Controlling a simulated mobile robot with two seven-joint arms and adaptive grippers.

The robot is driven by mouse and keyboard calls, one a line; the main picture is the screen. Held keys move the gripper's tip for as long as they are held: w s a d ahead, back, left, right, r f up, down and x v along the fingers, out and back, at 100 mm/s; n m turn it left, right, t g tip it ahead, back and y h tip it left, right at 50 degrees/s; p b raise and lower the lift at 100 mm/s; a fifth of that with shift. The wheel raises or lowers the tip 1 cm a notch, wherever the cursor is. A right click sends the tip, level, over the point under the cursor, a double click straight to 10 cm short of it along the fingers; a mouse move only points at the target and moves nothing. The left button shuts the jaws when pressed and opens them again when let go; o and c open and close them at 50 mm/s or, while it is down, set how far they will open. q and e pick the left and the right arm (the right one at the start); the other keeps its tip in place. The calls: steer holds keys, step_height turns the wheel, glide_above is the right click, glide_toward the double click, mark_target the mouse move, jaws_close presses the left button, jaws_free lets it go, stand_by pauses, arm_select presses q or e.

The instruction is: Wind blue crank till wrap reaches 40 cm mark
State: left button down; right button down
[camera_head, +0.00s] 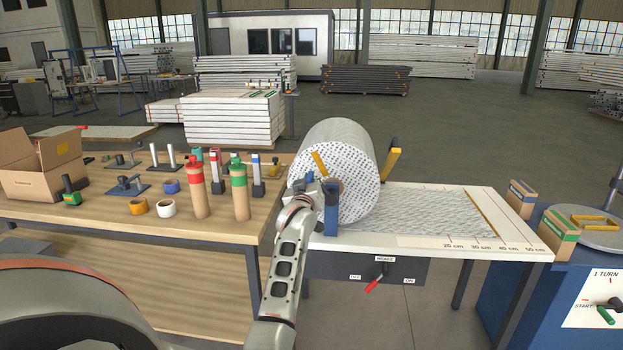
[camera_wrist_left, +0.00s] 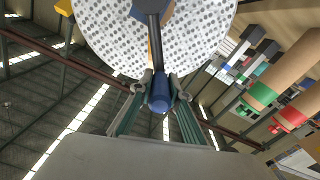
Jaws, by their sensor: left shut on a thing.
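A big bubble-wrap roll (camera_head: 347,155) stands at the left end of a white measuring table (camera_head: 515,225). The wrap (camera_head: 420,208) lies flat on the table, its yellow leading edge (camera_head: 484,215) ending just left of the 40 cm label (camera_head: 509,249). My left gripper (camera_head: 326,190) is at the roll's near face. In the left wrist view its fingers (camera_wrist_left: 158,88) are shut around the blue crank handle (camera_wrist_left: 159,97), below the dotted roll face (camera_wrist_left: 105,35). Most of the crank is hidden in the head view. My right gripper is not in view.
A red brake lever (camera_head: 373,285) under the table points toward the OFF label. A wooden bench (camera_head: 230,228) at left holds red and green bottles, tape rolls and a carton (camera_head: 42,168). Small boxes and a blue machine (camera_head: 540,285) with a "1 TURN" panel stand at right.

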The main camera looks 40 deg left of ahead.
arm_select(q)
steer(key=shift+a+f, duration=0.1)
steer(key=shift+f, duration=0.05)
steer(key=c, duration=1.9)
jaws_free()
step_height(320, 180, up, 10)
steer(key=shift+r, duration=0.1)
